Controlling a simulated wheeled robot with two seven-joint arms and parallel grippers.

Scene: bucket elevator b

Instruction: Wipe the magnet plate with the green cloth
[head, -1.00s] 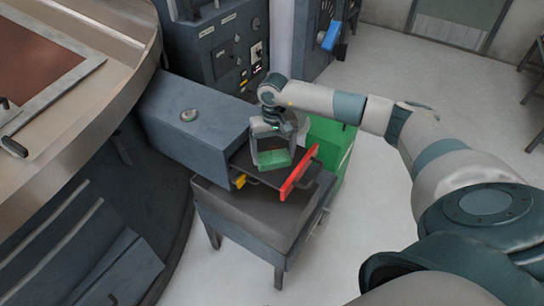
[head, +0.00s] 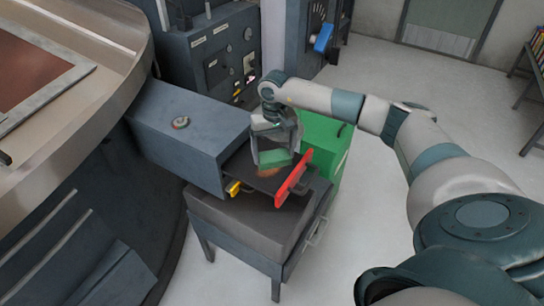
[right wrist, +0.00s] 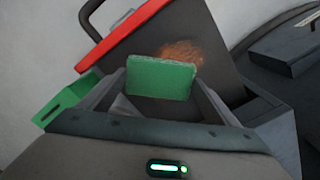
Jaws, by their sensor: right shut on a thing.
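The magnet plate (head: 246,165) is a dark flat plate drawn out of the blue-grey housing, with a red front (head: 294,178) and a handle. A rusty orange-brown patch (head: 268,171) lies on it; the patch also shows in the right wrist view (right wrist: 184,54). My right gripper (head: 273,158) is over the plate, shut on the green cloth (right wrist: 160,78), a block-like pad. The pad covers part of the plate beside the patch. I cannot tell whether it touches the plate. My left gripper is not in view.
The blue-grey housing (head: 185,140) stands left of the plate, with a yellow part (head: 233,187) at its corner. A dark stand (head: 240,222) is below. A green bin (head: 322,140) stands behind right, and a control panel (head: 222,60) behind. The floor at right is clear.

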